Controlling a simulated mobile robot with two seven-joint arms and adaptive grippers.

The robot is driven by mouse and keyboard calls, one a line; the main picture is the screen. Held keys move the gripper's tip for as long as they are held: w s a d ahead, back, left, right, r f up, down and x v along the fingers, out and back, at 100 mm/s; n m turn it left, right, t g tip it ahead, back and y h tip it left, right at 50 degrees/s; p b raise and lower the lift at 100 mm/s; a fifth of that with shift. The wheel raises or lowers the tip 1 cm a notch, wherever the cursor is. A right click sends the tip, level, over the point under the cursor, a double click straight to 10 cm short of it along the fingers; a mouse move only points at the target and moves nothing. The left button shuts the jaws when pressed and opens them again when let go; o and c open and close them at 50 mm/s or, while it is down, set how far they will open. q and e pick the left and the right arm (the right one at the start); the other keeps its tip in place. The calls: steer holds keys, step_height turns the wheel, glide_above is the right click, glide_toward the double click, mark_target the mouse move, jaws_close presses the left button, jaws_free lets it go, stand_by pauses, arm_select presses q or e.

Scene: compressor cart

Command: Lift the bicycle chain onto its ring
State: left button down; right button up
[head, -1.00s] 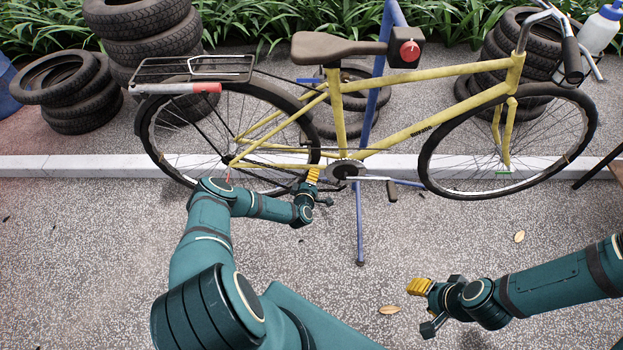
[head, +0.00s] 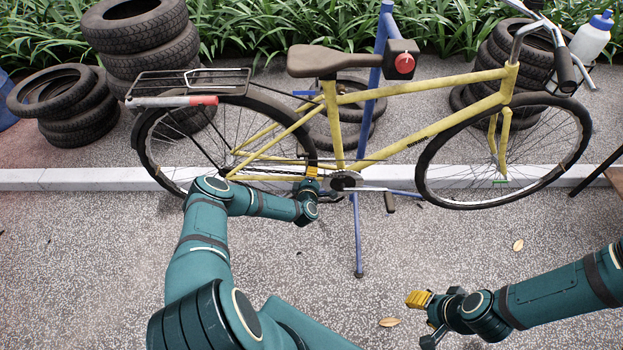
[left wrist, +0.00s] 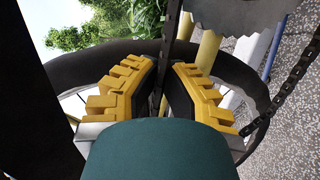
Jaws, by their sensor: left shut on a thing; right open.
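The yellow bicycle (head: 425,135) hangs on a blue stand. Its dark chainring (head: 346,181) is at the crank, and the toothed ring edge (left wrist: 235,14) shows at the top of the left wrist view. My left gripper (head: 312,172) is just left of the ring. In the left wrist view its yellow fingers (left wrist: 165,85) are shut on the dark chain (left wrist: 172,28), which runs up from between them. Another chain strand (left wrist: 292,82) hangs at the right, curving below the ring. My right gripper (head: 418,299) is open and empty, low on the right, away from the bicycle.
The blue stand post (head: 357,235) comes down below the crank. A pedal (head: 390,202) sticks out right of it. Tyre stacks (head: 140,45) stand behind, at left and right. A dark-legged table edge (head: 615,176) is at far right.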

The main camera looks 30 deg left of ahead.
arm_select(q)
steer(key=c, duration=1)
jaws_free()
steer(key=v, duration=1.2)
